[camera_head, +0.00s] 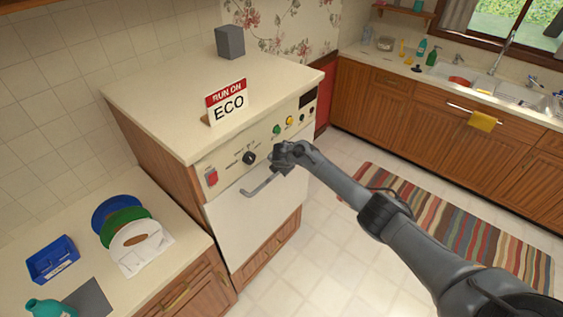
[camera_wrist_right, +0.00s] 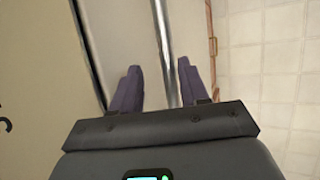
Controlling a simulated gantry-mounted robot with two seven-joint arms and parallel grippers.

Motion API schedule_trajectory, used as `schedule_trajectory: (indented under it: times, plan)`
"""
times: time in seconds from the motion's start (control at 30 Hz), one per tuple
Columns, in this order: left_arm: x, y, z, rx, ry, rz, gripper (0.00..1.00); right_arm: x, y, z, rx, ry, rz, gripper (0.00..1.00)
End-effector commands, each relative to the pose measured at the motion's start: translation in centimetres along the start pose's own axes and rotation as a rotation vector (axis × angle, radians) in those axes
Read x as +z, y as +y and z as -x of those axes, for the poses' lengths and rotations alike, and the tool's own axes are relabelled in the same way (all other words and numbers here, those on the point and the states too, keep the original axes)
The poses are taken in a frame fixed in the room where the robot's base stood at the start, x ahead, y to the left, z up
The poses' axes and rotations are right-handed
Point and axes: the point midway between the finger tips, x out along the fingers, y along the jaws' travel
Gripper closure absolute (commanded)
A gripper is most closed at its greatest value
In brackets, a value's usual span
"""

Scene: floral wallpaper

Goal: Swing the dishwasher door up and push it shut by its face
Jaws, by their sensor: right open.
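The dishwasher's white door (camera_head: 250,221) stands upright, or nearly so, under the control panel (camera_head: 240,157); I cannot tell if it is fully shut. A metal bar handle (camera_head: 261,187) runs across its upper part. My right gripper (camera_head: 283,156) is at the right end of the handle and hides that end. In the right wrist view the open fingers (camera_wrist_right: 160,88) point toward the door face, and the handle bar (camera_wrist_right: 165,45) shows between them, not clamped. My left gripper is in neither view.
An ECO sign (camera_head: 228,104) and a grey box (camera_head: 230,42) stand on the dishwasher's top. A side counter holds a plate rack (camera_head: 145,256) and a blue tray (camera_head: 53,260). A striped rug (camera_head: 455,220) lies on the floor at right; the tiles before the door are clear.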

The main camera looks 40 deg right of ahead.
Motion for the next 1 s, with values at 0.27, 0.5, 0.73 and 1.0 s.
schedule_trajectory:
  times: [0.27, 0.5, 0.73, 1.0]
  plan:
    - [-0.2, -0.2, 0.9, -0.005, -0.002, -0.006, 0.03, 0.0, -0.1, 4.2, -0.001, -0.001, 0.003, 0.56]
    - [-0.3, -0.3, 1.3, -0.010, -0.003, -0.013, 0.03, 0.0, -0.2, 6.6, -0.004, -0.002, 0.002, 0.56]
    - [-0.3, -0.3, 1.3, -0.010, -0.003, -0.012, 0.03, 0.0, -0.3, 7.1, -0.004, -0.003, 0.001, 0.56]
    - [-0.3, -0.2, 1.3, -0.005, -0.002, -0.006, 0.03, 0.0, -0.3, 7.1, -0.004, -0.003, 0.002, 0.56]
